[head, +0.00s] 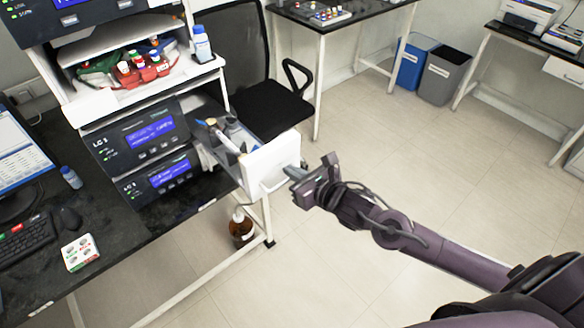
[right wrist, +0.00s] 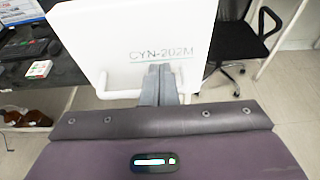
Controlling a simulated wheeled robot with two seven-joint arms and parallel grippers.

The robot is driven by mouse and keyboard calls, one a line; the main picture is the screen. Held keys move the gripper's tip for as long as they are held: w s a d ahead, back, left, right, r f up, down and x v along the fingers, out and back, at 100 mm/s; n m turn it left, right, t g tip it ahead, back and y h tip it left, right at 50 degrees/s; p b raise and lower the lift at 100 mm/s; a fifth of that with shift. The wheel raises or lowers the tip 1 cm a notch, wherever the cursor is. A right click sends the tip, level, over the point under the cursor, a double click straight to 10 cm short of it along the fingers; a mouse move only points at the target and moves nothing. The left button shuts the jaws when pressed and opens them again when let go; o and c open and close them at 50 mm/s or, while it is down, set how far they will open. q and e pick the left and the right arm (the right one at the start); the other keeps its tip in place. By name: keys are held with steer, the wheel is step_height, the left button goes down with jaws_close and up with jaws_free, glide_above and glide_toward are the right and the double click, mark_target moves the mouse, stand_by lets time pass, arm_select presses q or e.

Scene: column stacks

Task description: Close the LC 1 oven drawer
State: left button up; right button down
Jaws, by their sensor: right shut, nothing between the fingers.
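An open drawer with a white front panel (head: 272,160) sticks out to the right of two stacked dark units on the left bench. Its clear-sided tray (head: 222,142) holds small items. In the right wrist view the panel (right wrist: 135,35) bears the print CYN-202M, and its white bar handle (right wrist: 110,93) runs behind the fingers. My right gripper (head: 289,172) is shut and empty, its fingertips (right wrist: 160,72) pointing at the panel close by the handle. I cannot tell whether they touch. The unit labels are too small to read surely. My left gripper is out of view.
A brown bottle (head: 241,228) stands on the floor below the drawer. A black chair (head: 262,105) is just behind it. A shelf above the units holds red-and-white vials (head: 140,72). The tiled floor right of the drawer is clear.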

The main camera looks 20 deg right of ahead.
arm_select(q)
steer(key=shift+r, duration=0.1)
arm_select(e)
steer(key=shift+w+a+f, duration=0.15)
steer(key=shift+w+a, duration=0.05)
steer(key=shift+w, duration=0.1)
